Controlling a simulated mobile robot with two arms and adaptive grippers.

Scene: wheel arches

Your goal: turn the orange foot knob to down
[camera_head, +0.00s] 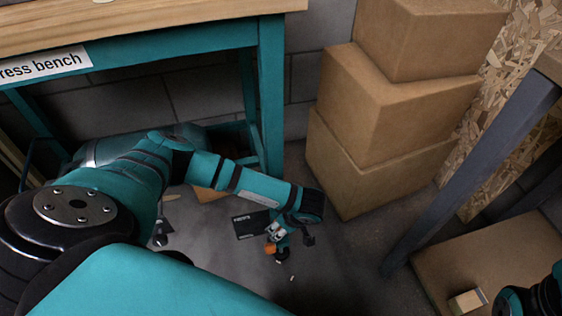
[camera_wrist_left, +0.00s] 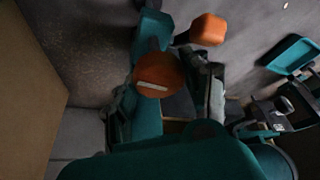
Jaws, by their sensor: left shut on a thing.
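The orange foot knob (camera_wrist_left: 160,82) is round with a pale bar across its face, which lies nearly level in the left wrist view. My left gripper (camera_head: 277,234) reaches down to the floor, and its fingers are shut on the knob from both sides. A separate orange block-shaped part (camera_wrist_left: 208,29) on a dark stem sits just beyond the knob. A small orange patch (camera_head: 270,248) shows beside the gripper in the head view; I cannot tell which orange part it is. My right gripper is not clearly seen; only part of my right arm shows at the lower right.
A teal bench (camera_head: 270,90) with a wooden top stands at the upper left. Stacked cardboard boxes (camera_head: 370,110) stand close behind the gripper. A dark slanted post (camera_head: 470,175) and a brown board (camera_head: 490,262) with a small block (camera_head: 467,301) are at the right. Floor in front is mostly clear.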

